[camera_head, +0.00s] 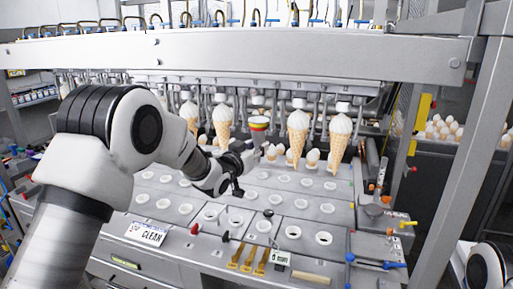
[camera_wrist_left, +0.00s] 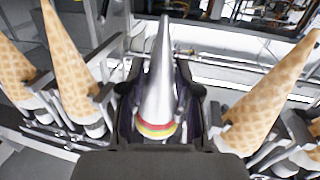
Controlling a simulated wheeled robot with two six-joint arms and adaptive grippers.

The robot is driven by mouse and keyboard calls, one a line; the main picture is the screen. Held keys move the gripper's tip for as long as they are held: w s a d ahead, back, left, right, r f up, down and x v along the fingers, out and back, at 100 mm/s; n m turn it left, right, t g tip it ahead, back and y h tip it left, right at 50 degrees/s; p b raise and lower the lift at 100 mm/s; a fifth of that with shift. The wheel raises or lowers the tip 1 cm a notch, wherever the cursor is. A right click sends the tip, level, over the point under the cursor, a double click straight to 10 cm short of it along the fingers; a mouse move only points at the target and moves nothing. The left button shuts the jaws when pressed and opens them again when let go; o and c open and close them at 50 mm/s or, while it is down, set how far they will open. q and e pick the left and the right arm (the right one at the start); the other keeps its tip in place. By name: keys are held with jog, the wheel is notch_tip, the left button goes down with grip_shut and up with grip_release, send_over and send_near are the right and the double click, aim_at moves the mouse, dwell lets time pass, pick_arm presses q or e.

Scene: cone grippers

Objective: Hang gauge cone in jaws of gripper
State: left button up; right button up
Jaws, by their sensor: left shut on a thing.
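The gauge cone (camera_head: 258,124) has a band of red, yellow and green near its wide end. In the wrist view it is a smooth silver cone (camera_wrist_left: 160,80), with the bands at its wide end between my left gripper's fingers (camera_wrist_left: 158,112). My left gripper (camera_head: 249,155) is shut on it, just in front of the machine's row of cone-holding jaws. The cone is wide end up in the head view, in the gap between hanging waffle cones. Its lower part is hidden by my gripper. I cannot tell whether the machine's jaws touch it. My right gripper is out of view.
Filled waffle cones (camera_head: 297,130) hang close on both sides, one (camera_head: 222,122) to the left. Below is a deck with round holes (camera_head: 293,232). A thick grey beam (camera_head: 300,50) crosses above.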

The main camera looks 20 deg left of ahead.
pick_arm(q)
jog(key=shift+f, duration=0.2)
jog(key=o, duration=1.4)
jog(key=shift+c, duration=0.2)
jog(key=d+b+v, duration=0.2)
jog(key=b+v, duration=0.1)
jog(key=v, duration=0.6)
jog(key=shift+s, duration=0.15)
jog(key=shift+a, duration=0.15)
